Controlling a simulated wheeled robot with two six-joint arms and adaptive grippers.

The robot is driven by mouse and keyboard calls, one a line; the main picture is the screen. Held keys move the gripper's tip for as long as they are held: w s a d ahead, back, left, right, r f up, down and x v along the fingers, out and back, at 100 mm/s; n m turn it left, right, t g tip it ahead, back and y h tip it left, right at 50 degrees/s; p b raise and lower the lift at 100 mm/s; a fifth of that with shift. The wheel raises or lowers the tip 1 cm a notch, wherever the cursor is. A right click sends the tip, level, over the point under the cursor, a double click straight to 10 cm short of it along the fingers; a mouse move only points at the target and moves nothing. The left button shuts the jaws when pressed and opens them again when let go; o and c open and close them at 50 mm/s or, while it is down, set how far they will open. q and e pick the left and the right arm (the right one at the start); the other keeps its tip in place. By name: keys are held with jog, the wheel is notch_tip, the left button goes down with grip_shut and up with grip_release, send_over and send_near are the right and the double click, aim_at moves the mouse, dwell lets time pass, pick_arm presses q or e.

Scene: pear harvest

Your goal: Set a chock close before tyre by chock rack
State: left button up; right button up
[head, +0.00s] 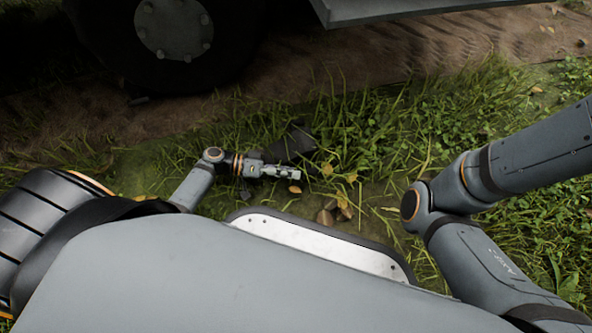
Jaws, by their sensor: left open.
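A large dark tyre (105,45) with a grey bolted hub (172,28) stands at the upper left on the brown dirt track. A dark, angular wedge that looks like a chock (293,143) lies in the grass, apart from the tyre, below and to its right. My left gripper (294,171) is open, low over the grass just below the wedge in the picture. I cannot tell whether its fingers touch the wedge. Grass hides part of the wedge's outline. My right gripper is out of view; only its arm links show. I cannot make out a chock rack.
A grey vehicle edge (400,10) overhangs the track at the top. Tall grass (370,120) fills the ground between my arms. Small brown stones or fallen fruit (335,210) and yellow leaves lie below and right of the left gripper. The dirt strip (330,62) looks mostly clear.

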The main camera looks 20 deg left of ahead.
pick_arm(q)
jog(key=p+v, duration=0.3)
jog(key=v, duration=0.6)
jog(key=shift+w+r, duration=0.1)
jog(key=shift+a, duration=0.35)
